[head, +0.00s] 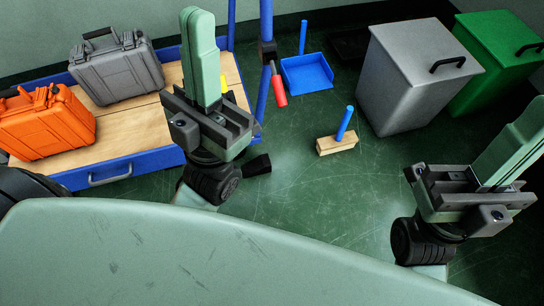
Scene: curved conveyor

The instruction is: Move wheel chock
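A black wedge-shaped piece (258,164) lies on the green floor just right of my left wrist and looks like the wheel chock. Its left end is close to or behind my wrist, so I cannot tell its full shape. My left gripper (200,15) points up, its pale green fingers together with nothing visible between them. It stands in front of the cart's right end, apart from the wedge. My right gripper (538,115) is at the right edge, pointing up and right. Its fingers also look together and empty.
A blue-framed cart (140,165) with a wooden top carries a grey case (117,70) and an orange case (45,125). A wooden block with a blue handle (335,146), a blue dustpan (306,74), a grey bin (408,85) and a green bin (497,45) stand on the floor.

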